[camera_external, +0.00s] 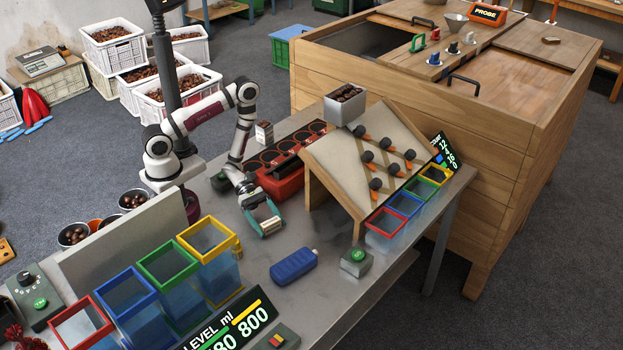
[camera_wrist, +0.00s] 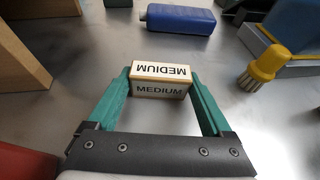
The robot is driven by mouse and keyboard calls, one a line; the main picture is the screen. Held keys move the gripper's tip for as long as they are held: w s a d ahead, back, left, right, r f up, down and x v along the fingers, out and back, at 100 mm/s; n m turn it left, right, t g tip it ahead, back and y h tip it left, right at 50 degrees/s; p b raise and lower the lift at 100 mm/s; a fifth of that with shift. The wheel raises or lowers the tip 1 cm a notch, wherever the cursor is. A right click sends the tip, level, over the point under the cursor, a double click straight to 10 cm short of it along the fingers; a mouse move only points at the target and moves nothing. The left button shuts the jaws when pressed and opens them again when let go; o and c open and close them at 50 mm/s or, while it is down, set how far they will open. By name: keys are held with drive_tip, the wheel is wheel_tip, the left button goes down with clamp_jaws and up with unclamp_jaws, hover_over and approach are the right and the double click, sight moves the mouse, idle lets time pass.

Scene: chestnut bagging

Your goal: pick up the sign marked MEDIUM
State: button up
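The sign marked MEDIUM (camera_wrist: 160,80) is a small pale block with a wooden edge and black lettering. In the wrist view it sits between the tips of my gripper's green fingers (camera_wrist: 161,84). The word shows on its front face and upside down on its top face. The fingers flank both ends with no clear gap, so my gripper looks shut on it. In the external view my gripper (camera_external: 262,222) is low over the metal table (camera_external: 262,325), and I cannot make out the sign there. Whether the sign touches the table is unclear.
A blue bottle (camera_external: 293,266) lies near my gripper; it also shows in the wrist view (camera_wrist: 181,19). A yellow-handled brush (camera_wrist: 263,68) is at right in the wrist view. A wooden ramp (camera_external: 350,175) and red tray (camera_external: 280,180) stand behind. Framed bins (camera_external: 208,240) line the left.

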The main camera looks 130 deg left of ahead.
drive_tip(key=c, duration=0.8)
drive_tip(key=shift+r, duration=0.1)
